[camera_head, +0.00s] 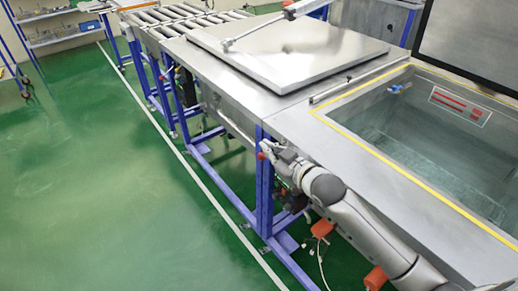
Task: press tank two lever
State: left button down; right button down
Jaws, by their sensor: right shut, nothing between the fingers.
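My right gripper (269,149) reaches in from the lower right along the front of the steel bench. It is shut and empty, at the top of a blue post below the bench edge. A small red knob (262,156), which looks like a lever end, shows right beside the fingertips. I cannot tell whether they touch. One tank (290,50) lies under a flat, closed steel lid. The tank at right (440,140) is open, with yellow edging and a raised dark lid (470,40). No tank number is readable. My left gripper is out of view.
A roller conveyor (180,20) continues the line at the back. Orange-red foot pedals (322,228) with cables lie on the floor below my right arm. Blue frame legs stand under the bench. The green floor (100,190) at left is clear.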

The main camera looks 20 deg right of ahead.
jog(key=p, duration=0.1)
send_over(259, 158)
jog(key=w+a, duration=0.2)
notch_tip(259, 158, down, 2)
jog(key=f, duration=0.1)
jog(key=s+d+f, duration=0.1)
jog(key=s+d+f+p, duration=0.1)
jog(key=shift+f, duration=0.15)
jog(key=shift+f, duration=0.15)
jog(key=shift+a+f+n, duration=0.25)
jog(key=shift+a+n, duration=0.05)
